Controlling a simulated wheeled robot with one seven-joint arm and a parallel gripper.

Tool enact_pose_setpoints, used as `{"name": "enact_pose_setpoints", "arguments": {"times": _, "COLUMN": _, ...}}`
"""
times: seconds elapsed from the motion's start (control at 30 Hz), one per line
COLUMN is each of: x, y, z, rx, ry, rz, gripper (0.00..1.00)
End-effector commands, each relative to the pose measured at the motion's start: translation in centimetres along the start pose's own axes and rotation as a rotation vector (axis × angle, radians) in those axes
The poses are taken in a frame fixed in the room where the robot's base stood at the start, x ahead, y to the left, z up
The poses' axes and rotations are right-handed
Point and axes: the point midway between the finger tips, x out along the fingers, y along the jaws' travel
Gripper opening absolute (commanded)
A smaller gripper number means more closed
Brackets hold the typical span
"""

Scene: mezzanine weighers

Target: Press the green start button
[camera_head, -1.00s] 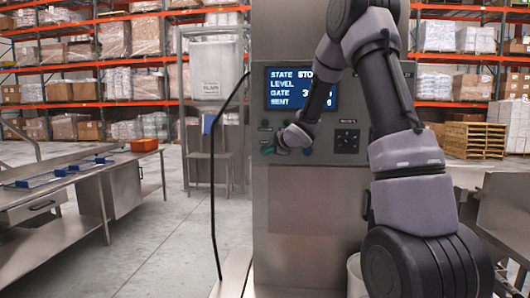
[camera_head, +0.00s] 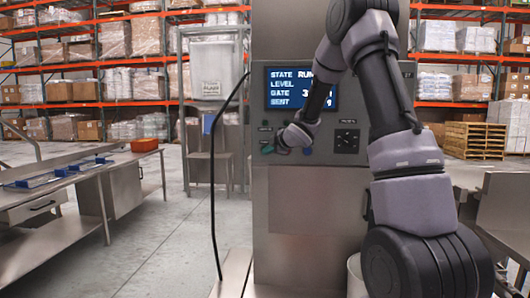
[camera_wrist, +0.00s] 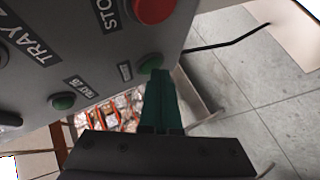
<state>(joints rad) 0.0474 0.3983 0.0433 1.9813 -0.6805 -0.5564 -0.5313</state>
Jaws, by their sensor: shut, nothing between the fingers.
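The green start button (camera_wrist: 150,64) is on the grey control panel (camera_wrist: 65,35) in the wrist view, beside a small label too blurred to read. My gripper (camera_wrist: 158,73) is shut and empty, with its teal fingertips at the edge of the button. They look to be touching it, but I cannot tell how far it is pressed. In the head view my wrist covers part of the panel below the screen (camera_head: 290,88), which reads STATE RUN, its end hidden by my arm.
A red stop button (camera_wrist: 153,8) sits close to the green one. Another green button (camera_wrist: 62,101) and a dark knob (camera_head: 347,141) are on the same panel. A black cable (camera_head: 212,170) hangs left of the cabinet. A steel bench (camera_head: 60,205) stands at left, with clear floor between.

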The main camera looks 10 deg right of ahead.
Motion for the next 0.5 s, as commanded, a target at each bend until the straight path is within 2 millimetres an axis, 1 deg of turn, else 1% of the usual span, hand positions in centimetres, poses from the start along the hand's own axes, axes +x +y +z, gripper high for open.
{"name": "enact_pose_setpoints", "arguments": {"times": 0.33, "x": -1.0, "y": -0.7, "z": -0.7, "rx": 0.001, "ry": 0.000, "rz": 0.000, "gripper": 0.00}}
{"name": "enact_pose_setpoints", "arguments": {"times": 0.5, "x": -1.2, "y": -0.8, "z": -0.8, "rx": 0.000, "ry": 0.000, "rz": 0.000, "gripper": 0.00}}
